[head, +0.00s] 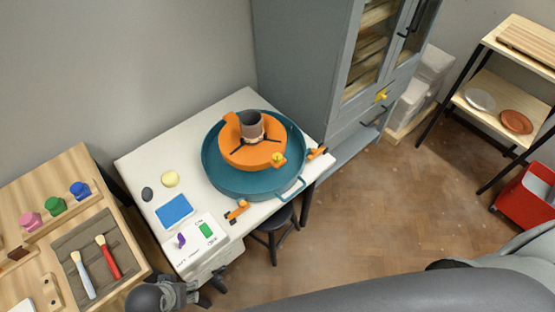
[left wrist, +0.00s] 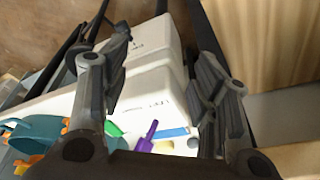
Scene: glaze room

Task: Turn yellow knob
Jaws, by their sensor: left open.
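A yellow knob (head: 381,97) sits on the front of the grey cabinet (head: 300,70), below its glass door. A small yellow part (head: 277,158) also shows on the orange disc (head: 238,148) in the teal basin. My left gripper (head: 212,290) is low in the head view, in front of the white machine and far from the cabinet knob. In the left wrist view the left gripper's fingers (left wrist: 160,50) are apart with nothing held, and the white machine (left wrist: 140,90) lies beyond them. No yellow knob shows there. My right gripper is not in view.
A wooden bench (head: 70,205) with brushes stands left. A black stool (head: 272,228) is by the table. Open floor (head: 370,200) lies before the cabinet; a red bin (head: 525,198) stands right.

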